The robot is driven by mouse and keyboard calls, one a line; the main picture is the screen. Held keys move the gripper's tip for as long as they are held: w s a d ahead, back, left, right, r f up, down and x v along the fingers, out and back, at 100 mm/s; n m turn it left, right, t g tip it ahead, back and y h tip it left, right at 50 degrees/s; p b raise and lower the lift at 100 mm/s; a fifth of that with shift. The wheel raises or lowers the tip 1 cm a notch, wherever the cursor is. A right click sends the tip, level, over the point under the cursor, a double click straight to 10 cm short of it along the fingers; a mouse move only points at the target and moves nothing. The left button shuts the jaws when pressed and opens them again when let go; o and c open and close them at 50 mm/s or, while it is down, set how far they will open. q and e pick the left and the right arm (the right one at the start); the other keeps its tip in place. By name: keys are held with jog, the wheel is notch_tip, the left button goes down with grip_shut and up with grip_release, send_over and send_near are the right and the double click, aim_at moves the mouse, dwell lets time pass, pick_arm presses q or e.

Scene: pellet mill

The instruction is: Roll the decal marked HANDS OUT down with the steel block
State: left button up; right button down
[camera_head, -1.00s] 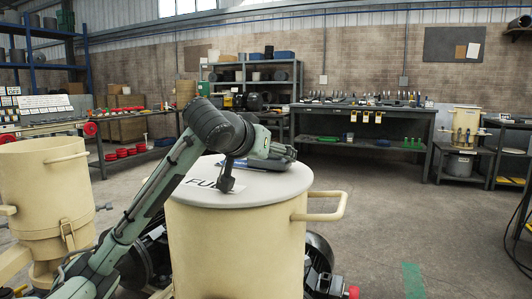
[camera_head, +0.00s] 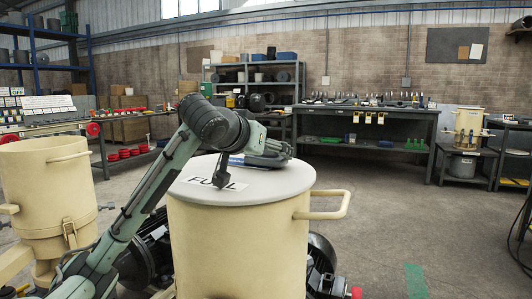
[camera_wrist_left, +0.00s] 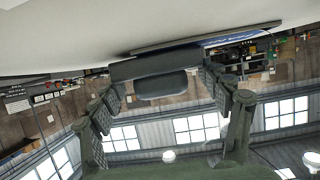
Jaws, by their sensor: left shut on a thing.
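My left gripper (camera_head: 275,150) is over the far part of the grey round lid (camera_head: 285,185) of a cream drum, pointing away from me. In the left wrist view the gripper (camera_wrist_left: 165,82) is shut on a dark block, the steel block (camera_wrist_left: 150,68). Whether the block touches the lid I cannot tell. A white label reading FULL (camera_head: 215,183) lies on the near left of the lid, partly covered by my arm. A flat blue-edged piece (camera_head: 237,160) shows beside the gripper. I cannot read HANDS OUT anywhere. My right gripper is not seen.
The cream drum (camera_head: 235,250) has a side handle (camera_head: 335,206). A cream hopper (camera_head: 45,190) stands at the left and a dark motor (camera_head: 320,255) low beside the drum. A workbench (camera_head: 365,128) stands at the back.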

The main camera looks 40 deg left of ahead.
pick_arm(q)
jog(key=shift+r, duration=3.95)
